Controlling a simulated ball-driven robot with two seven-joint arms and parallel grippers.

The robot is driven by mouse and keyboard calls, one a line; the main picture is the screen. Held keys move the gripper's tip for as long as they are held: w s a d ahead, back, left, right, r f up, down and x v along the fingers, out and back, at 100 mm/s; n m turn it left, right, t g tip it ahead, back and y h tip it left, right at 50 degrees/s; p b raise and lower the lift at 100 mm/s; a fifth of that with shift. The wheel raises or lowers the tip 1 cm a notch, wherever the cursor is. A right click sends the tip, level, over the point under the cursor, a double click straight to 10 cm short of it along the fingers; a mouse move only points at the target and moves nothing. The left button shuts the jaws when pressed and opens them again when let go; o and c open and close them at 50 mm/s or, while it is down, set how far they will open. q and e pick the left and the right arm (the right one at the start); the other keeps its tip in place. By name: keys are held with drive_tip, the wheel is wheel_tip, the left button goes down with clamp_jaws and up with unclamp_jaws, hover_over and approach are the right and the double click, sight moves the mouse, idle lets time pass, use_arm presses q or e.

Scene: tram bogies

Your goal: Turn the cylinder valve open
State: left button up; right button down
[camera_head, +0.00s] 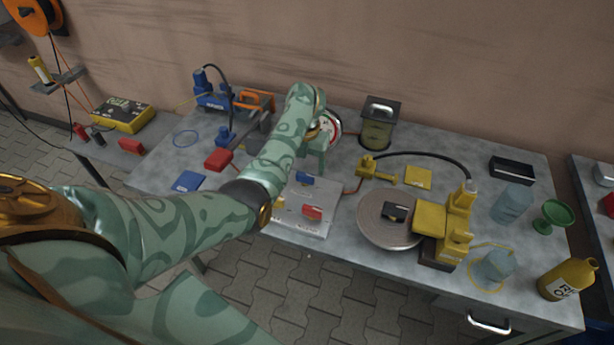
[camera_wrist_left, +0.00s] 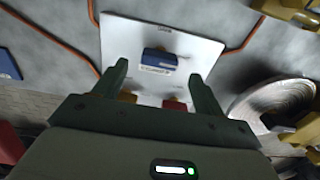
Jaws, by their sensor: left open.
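A pale plate (camera_head: 300,217) lies on the grey workbench, with copper-coloured lines running to it. It carries a blue labelled block (camera_head: 304,178) at its far end and a red block (camera_head: 312,212) nearer me. I cannot tell which part is the cylinder valve. My left gripper (camera_head: 317,172) is open above the plate; its fingers (camera_wrist_left: 158,70) frame the blue block with nothing held. My right gripper is out of view.
Right of the plate stand a round metal disc (camera_head: 372,222) and a yellow machine (camera_head: 447,227). A red block (camera_head: 218,159) and blue pad (camera_head: 188,181) lie left. A yellow bottle (camera_head: 567,279) stands far right.

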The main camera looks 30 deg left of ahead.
sight(306, 174)
use_arm(q)
drive_tip(key=shift+f+b, duration=0.55)
drive_tip(key=shift+f, duration=1.35)
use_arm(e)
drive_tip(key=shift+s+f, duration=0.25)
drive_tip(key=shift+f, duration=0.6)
use_arm(q)
drive_tip(key=c, duration=1)
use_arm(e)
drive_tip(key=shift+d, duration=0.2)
